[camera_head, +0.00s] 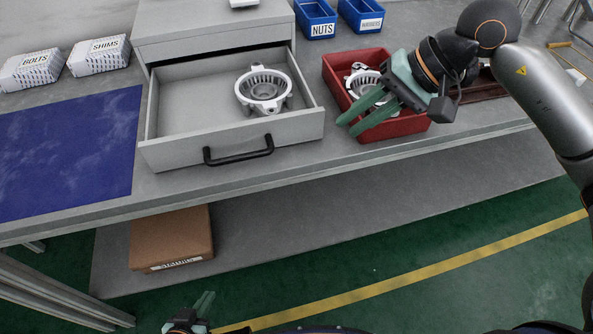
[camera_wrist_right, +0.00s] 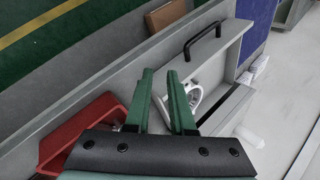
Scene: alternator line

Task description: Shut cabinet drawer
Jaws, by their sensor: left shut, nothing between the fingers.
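The grey cabinet (camera_head: 210,28) stands on the bench, and its drawer (camera_head: 170,145) is pulled open toward me. A black handle (camera_head: 240,152) is on the drawer front; it also shows in the right wrist view (camera_wrist_right: 203,38). A silver slotted housing (camera_head: 263,90) lies inside the drawer on the right. My right gripper (camera_head: 348,127) is open and empty, to the right of the drawer and over the red bin. In the right wrist view its green fingers (camera_wrist_right: 160,73) are apart. My left gripper (camera_head: 207,297) is shut and empty, low at the bottom edge, away from the drawer.
The red bin (camera_head: 335,72) right of the drawer holds another housing (camera_head: 362,80), partly hidden by my right gripper. Blue NUTS (camera_head: 318,28) and washer bins stand behind. SHIMS (camera_head: 98,57) and BOLTS boxes and a blue mat (camera_head: 70,150) lie left. A brown box (camera_head: 170,238) sits below.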

